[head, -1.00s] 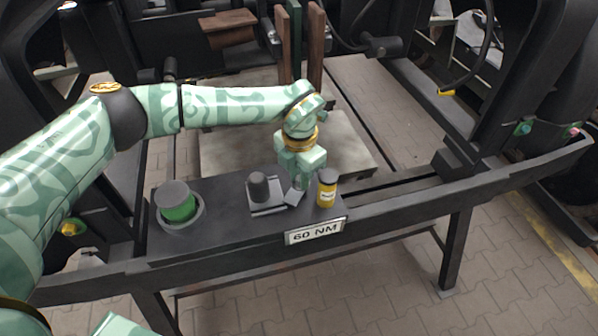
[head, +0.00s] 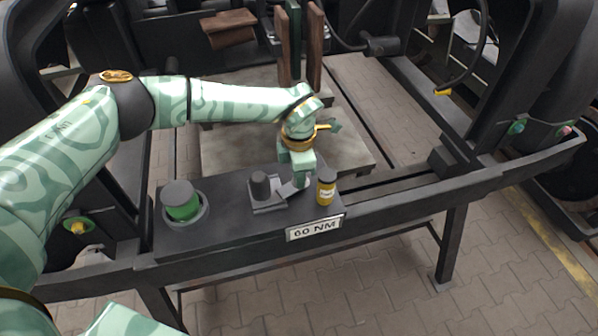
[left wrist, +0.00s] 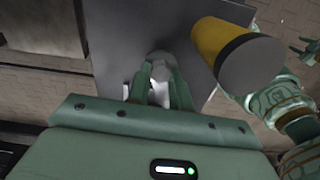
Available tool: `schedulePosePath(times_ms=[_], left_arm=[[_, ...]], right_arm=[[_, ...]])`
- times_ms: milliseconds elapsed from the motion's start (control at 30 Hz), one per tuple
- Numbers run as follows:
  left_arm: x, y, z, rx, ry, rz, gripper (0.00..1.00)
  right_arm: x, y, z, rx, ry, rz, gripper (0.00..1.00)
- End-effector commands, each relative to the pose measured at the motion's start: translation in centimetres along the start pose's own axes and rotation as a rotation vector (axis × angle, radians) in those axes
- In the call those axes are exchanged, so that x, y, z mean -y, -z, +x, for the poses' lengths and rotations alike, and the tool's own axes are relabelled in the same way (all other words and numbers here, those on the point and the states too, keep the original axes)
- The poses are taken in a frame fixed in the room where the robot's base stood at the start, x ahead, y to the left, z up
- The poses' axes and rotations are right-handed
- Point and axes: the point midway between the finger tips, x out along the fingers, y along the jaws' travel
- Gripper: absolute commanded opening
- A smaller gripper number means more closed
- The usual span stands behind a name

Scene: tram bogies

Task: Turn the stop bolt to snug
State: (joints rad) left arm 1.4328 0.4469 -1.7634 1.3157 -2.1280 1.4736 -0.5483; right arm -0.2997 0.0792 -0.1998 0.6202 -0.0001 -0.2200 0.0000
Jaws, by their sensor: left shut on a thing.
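A small grey plate (head: 287,191) lies beside the fingers. A sign (head: 314,229) on the block's front reads 60 NM. A green hand, probably my right gripper (left wrist: 306,50), shows small at the left wrist view's right edge.
A dark stub (head: 261,186) on a square base and a green canister (head: 181,205) stand to the left. Dark frame rails surround the block.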

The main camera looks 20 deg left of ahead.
Motion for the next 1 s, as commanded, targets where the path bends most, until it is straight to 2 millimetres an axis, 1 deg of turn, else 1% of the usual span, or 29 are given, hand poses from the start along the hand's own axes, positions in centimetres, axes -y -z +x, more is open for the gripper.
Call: schedulePosePath(times_ms=[300,333,367,400,667,767,867,967,1000], left_arm=[[-0.1,0.0,0.0,0.001,-0.002,0.001,0.00],[-0.1,0.0,0.0,0.001,-0.002,0.001,0.24],[-0.1,0.0,0.0,0.001,-0.002,0.001,0.32],[-0.1,0.0,0.0,0.001,-0.002,0.001,0.43],[0.0,0.0,-0.1,0.001,-0.001,0.000,0.43],[-0.1,0.0,-0.6,0.001,-0.002,0.000,0.43],[-0.1,-0.1,-2.1,0.002,-0.003,0.000,0.43],[-0.1,-0.1,-4.5,0.003,-0.006,0.000,0.43],[-0.1,0.0,-5.7,0.004,-0.006,0.000,0.43]], right_arm=[[0.0,0.0,0.0,0.000,0.000,0.000,0.36],[0.0,0.0,0.0,0.000,0.000,0.000,0.36],[0.0,0.0,0.0,0.000,0.000,0.000,0.36],[0.0,0.0,0.0,0.000,0.000,0.000,0.36],[0.0,0.0,0.0,0.000,0.000,0.000,0.36],[0.0,0.0,-0.1,-0.001,0.000,0.000,0.36],[0.0,0.1,-0.5,-0.003,-0.001,0.000,0.36],[-0.1,0.3,-1.1,-0.006,-0.002,0.000,0.36],[-0.1,0.4,-1.3,-0.008,-0.002,0.000,0.36]])
